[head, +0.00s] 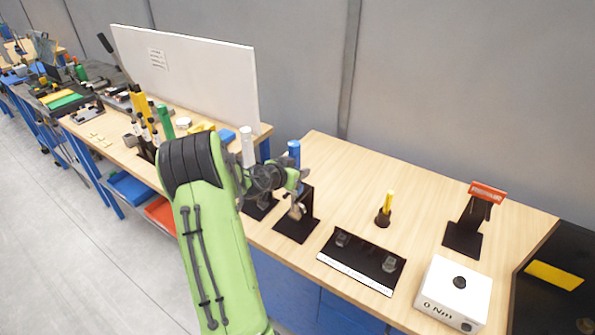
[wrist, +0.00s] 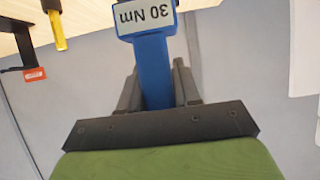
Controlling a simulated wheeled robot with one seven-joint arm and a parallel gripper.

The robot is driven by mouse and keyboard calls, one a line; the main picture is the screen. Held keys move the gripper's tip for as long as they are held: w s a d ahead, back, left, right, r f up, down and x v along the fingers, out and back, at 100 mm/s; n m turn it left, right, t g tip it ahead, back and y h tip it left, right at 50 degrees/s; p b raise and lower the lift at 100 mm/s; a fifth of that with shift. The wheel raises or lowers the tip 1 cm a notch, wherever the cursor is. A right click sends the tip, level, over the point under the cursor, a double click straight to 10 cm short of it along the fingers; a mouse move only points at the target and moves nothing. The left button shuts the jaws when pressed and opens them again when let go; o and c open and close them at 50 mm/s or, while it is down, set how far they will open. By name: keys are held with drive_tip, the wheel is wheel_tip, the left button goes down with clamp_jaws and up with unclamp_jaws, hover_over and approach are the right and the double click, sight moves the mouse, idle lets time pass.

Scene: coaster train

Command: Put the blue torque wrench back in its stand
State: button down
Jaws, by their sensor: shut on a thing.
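The blue torque wrench (head: 294,152) is upright in the head view, its blue end showing above my gripper (head: 293,182). In the wrist view the blue wrench (wrist: 154,70) lies between the fingers of my gripper (wrist: 157,85), which is shut on it. Its white "30 Nm" label appears upside down there. Below the gripper in the head view is a black stand (head: 309,203) with a flat base and an upright back. The lower end of the wrench is hidden, so I cannot tell whether it touches the stand.
A white-handled tool (head: 247,147) stands just left of my gripper. To the right are a black plate with small holders (head: 362,262), a yellow-handled tool (head: 388,203), a red-topped stand (head: 487,192) and a white "0 Nm" box (head: 455,293). Bare wood lies behind the plate.

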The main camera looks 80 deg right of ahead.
drive_tip(key=shift+f+b, duration=0.7)
drive_tip(key=shift+b, duration=0.4)
idle(0.6)
drive_tip(key=c, duration=0.7)
unclamp_jaws()
drive_tip(key=shift+a+f, duration=0.1)
drive_tip(key=shift+a, duration=0.05)
drive_tip(key=b+v, duration=0.1)
drive_tip(key=v, duration=1.4)
drive_tip(key=shift+w+a+r+b, duration=0.1)
drive_tip(key=shift+a+r+b, duration=0.1)
drive_tip(key=shift+r+b, duration=0.1)
